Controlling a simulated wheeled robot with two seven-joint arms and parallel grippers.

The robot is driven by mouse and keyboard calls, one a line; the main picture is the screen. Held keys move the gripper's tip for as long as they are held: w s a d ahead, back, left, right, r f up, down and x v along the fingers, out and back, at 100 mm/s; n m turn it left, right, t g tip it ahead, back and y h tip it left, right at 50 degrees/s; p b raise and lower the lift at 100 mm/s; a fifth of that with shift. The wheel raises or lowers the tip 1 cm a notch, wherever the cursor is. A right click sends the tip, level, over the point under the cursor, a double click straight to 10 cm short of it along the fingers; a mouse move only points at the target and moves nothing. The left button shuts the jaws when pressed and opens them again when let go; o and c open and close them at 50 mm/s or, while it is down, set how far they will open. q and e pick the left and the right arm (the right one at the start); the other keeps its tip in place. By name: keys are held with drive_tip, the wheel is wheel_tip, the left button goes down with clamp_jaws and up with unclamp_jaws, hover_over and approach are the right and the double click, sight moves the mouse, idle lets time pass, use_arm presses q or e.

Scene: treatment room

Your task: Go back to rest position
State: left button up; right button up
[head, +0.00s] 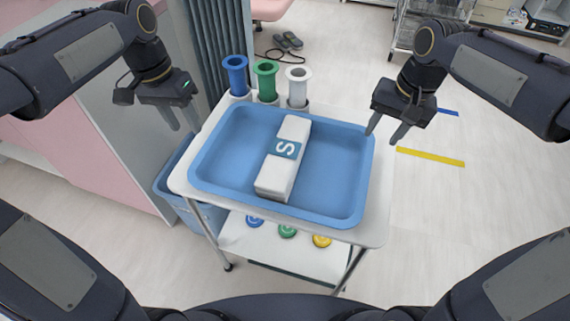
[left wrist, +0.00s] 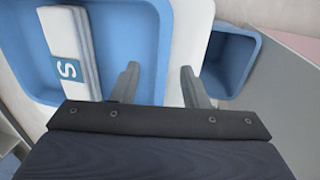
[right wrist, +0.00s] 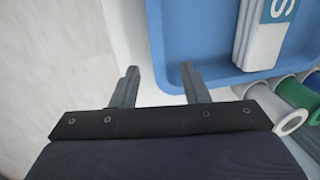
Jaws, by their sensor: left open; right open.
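My left gripper (head: 180,117) is open and empty, above the left edge of the trolley. Its two fingers also show apart in the left wrist view (left wrist: 158,88). My right gripper (head: 385,128) is open and empty at the right edge of the blue tray. Its fingers also show apart in the right wrist view (right wrist: 160,85). The tray stands on the white trolley (head: 376,215).
Blue (head: 237,76), green (head: 266,80) and white (head: 297,86) cylinders stand behind the tray. A blue bin (head: 180,178) is at the trolley's left. A pink and grey counter (head: 95,130) stands at far left. Open floor (head: 450,200) lies to the right.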

drive_tip(key=shift+s+d+r, duration=0.1)
drive_tip(key=shift+d+r, duration=0.05)
drive_tip(key=shift+r, duration=0.8)
use_arm(q)
drive_tip(key=s+f+n+t+h, duration=0.1)
drive_tip(key=s+f+n+t, duration=0.2)
drive_tip(key=s, duration=0.8)
drive_tip(key=s+f+n+t+h, duration=0.1)
drive_tip(key=s+f+n+t, duration=0.15)
drive_tip(key=s, duration=0.85)
use_arm(e)
drive_tip(key=s+f+n+t+y, duration=0.1)
drive_tip(key=s+f+t, duration=0.2)
drive_tip(key=s, duration=0.7)
drive_tip(key=s+f+n+t+y, duration=0.1)
drive_tip(key=s+f+t, duration=0.1)
drive_tip(key=s, duration=0.9)
use_arm(q)
wheel_tip(320, 180, up, 19)
drive_tip(key=p, duration=1.8)
drive_tip(key=shift+t+p, duration=0.35)
drive_tip(key=shift+p, duration=0.05)
use_arm(e)
wheel_tip(320, 180, up, 18)
drive_tip(key=shift+w+a+r, duration=0.2)
drive_tip(key=shift+r, duration=0.05)
use_arm(q)
drive_tip(key=shift+d, duration=0.1)
